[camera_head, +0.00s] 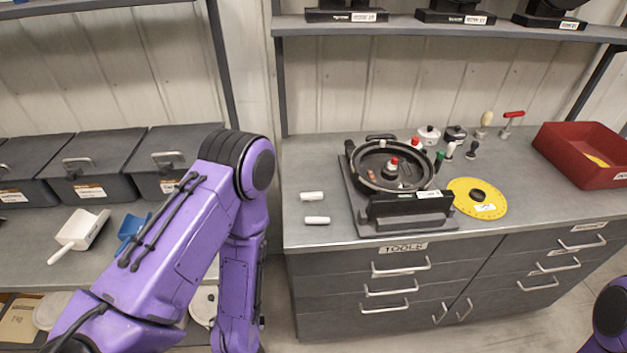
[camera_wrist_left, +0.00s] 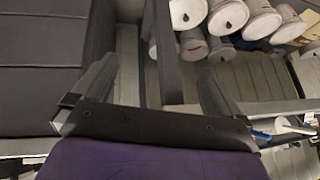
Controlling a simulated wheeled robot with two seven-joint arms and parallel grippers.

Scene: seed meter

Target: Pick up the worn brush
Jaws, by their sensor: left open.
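I cannot pick out the worn brush for certain in either view. The seed meter (camera_head: 392,168), a round black housing with a red-topped knob at its centre, stands on the grey bench. A black block (camera_head: 408,205) sits at its front edge. My right gripper is out of view.
A yellow disc (camera_head: 478,198) lies right of the meter. Small knobs and handled tools (camera_head: 485,124) stand behind it. A red bin (camera_head: 584,152) is at the right. Shelves with dark lidded boxes (camera_head: 96,165) and a white scoop (camera_head: 79,231) are left. Several white containers (camera_wrist_left: 230,17) show in the wrist view.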

